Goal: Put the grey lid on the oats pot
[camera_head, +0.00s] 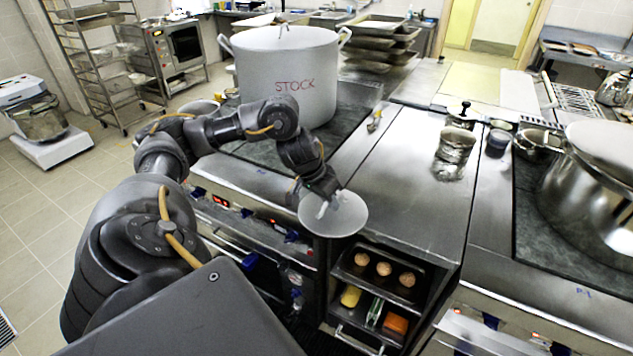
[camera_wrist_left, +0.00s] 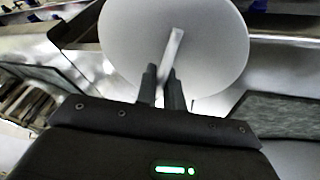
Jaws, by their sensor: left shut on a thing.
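The grey lid (camera_head: 350,220) is a pale round disc, held out over the front edge of the steel counter, above the open shelf. My left gripper (camera_head: 327,200) is shut on the lid's upright handle. In the left wrist view, the fingers (camera_wrist_left: 162,88) grip the handle strip and the lid (camera_wrist_left: 125,40) spreads out beyond them. A large pale pot (camera_head: 285,75) marked STOCK stands on the dark hob behind my left arm, with a lid on it. No pot marked oats is readable. My right gripper is not in view.
A big shiny pot (camera_head: 597,190) stands on the right hob, its top pale. A steel canister (camera_head: 457,145) and small pans (camera_head: 537,145) stand on the counter's right. The middle counter (camera_head: 408,185) is mostly clear. The shelf below holds round brown items (camera_head: 384,268).

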